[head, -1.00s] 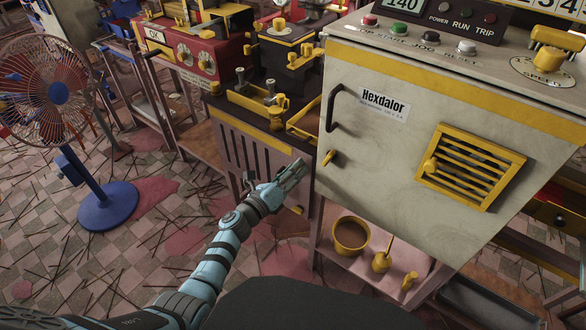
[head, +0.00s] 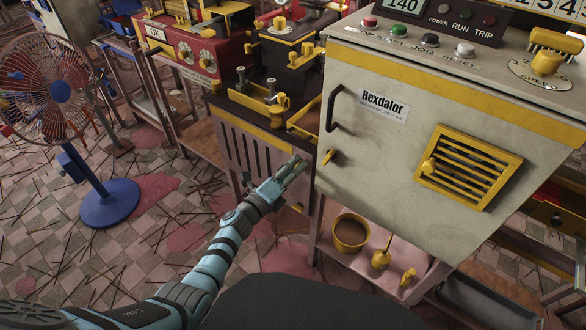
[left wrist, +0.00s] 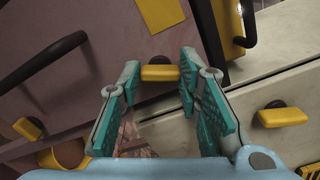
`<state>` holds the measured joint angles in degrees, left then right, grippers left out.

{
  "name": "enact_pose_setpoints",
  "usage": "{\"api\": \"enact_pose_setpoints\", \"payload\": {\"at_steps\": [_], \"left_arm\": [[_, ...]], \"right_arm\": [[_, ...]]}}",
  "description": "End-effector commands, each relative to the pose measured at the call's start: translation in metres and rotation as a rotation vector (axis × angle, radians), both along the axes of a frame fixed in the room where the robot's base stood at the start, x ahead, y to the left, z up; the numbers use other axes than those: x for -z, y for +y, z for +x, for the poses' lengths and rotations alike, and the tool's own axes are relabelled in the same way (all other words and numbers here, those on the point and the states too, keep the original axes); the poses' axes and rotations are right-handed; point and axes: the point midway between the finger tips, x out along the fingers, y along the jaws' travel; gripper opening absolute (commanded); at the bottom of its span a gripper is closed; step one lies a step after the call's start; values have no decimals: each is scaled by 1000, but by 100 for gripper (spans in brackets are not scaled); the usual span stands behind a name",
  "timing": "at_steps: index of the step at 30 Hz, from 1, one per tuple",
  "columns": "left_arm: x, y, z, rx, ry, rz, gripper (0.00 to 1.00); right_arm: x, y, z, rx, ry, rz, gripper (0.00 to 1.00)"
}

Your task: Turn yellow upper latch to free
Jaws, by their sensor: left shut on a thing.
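The yellow upper latch (left wrist: 160,73) shows in the left wrist view, on a dark round base, with its long side lying across the picture. My left gripper (left wrist: 160,68) has one teal finger at each end of the latch and is shut on it. In the head view my left gripper (head: 300,164) is at the right edge of the mauve slotted cabinet (head: 240,150) and hides this latch. A lower yellow latch (left wrist: 28,128) shows at the left of the wrist view. My right gripper is not in view.
The pale Hexdalor cabinet (head: 400,150) stands close right of the gripper, with its own yellow latch (head: 328,157) and black handle (head: 333,108). A blue fan (head: 108,205) stands left on the littered floor.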

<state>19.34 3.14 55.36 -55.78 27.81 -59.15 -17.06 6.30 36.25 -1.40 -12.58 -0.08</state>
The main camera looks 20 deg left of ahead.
Motion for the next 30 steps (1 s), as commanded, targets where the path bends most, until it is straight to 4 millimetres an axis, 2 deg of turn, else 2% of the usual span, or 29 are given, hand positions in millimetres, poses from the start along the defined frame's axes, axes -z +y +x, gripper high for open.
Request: {"api": "enact_pose_setpoints", "payload": {"at_steps": [5,6,10,18,21,25,30], "left_arm": [[0,0,0,0,0,1,4],[0,0,0,0,0,1,33],[0,0,0,0,0,1,52],[0,0,0,0,-1,2,52],[1,3,-6,-1,-1,3,52],[1,12,-30,-1,0,4,52],[1,30,-76,0,2,4,52]], "right_arm": [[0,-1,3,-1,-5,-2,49],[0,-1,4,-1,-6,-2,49],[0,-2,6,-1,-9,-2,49],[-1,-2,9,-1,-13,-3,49],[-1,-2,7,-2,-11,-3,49],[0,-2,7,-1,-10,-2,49],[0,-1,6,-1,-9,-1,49]]}}
